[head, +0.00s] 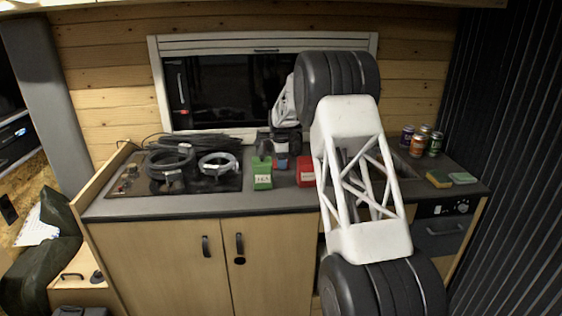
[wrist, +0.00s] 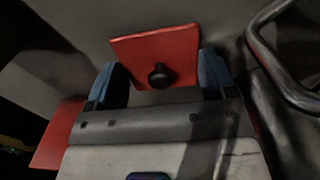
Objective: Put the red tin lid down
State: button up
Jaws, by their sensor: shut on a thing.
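The red tin lid (wrist: 140,52) is a flat red plate with a black knob. In the wrist view it lies between the blue fingers of my gripper (wrist: 163,68), which is shut on it. In the head view my gripper (head: 281,158) is over the counter, between the green tin and a red tin (head: 306,172), and the lid is hard to make out there. A red surface (wrist: 58,135), likely the red tin, shows at the lower left in the wrist view. I cannot tell whether the lid touches the counter.
A green tin (head: 262,174) stands close to the left of my gripper. Coiled cables (head: 170,162) lie further left. Several cans (head: 418,141) and two sponges (head: 450,179) are at the right. A curved metal tube (wrist: 268,60) is near my gripper in the wrist view.

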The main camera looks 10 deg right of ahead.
jog(key=shift+f, duration=0.1)
jog(key=o, duration=0.8)
jog(key=shift+o, duration=0.2)
notch_tip(320, 180, up, 12)
dwell(0.5)
dwell(0.5)
jog(key=shift+s+r, duration=0.1)
jog(key=shift+r, duration=0.15)
